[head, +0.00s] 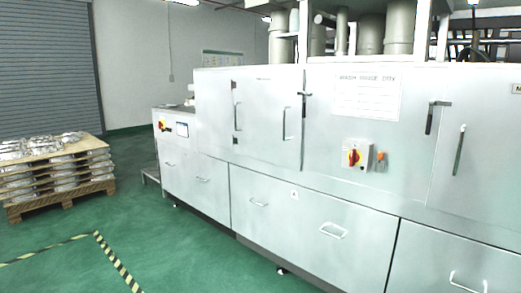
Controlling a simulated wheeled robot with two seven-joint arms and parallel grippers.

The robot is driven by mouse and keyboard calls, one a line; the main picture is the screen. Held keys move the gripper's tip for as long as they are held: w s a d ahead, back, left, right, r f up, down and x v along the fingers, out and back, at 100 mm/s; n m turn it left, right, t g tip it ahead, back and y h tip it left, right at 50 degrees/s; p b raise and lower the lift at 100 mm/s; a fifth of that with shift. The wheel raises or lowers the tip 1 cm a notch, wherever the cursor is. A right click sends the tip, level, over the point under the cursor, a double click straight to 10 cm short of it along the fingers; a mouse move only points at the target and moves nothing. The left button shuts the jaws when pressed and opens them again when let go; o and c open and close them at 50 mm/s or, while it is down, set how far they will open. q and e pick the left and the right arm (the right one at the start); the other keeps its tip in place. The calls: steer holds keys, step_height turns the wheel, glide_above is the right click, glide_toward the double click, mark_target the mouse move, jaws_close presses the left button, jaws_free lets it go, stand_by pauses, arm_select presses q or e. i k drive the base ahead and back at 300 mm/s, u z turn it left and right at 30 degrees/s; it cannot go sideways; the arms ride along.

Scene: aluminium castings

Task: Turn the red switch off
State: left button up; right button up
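A red rotary switch (353,157) with a yellow surround sits on a pale box (358,143) on the front of the large metal machine (260,180), right of the picture's middle. A small orange part (380,156) is beside it on the right. The switch's exact position is too small to tell. A second red and yellow control (162,125) shows on the lower unit at the machine's left end, near a small panel (182,129). Neither of my grippers is in view.
A wooden pallet (62,198) stacked with aluminium castings (55,165) stands at the left. The green floor (165,240) is clear in front of the machine, with yellow-black tape (118,262). Door handles (284,124) and drawer handles (333,231) stick out from the machine.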

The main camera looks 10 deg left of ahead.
mark_target(354, 157)
steer(key=u, duration=0.6)
steer(key=i, duration=2.65)
steer(key=z, duration=1)
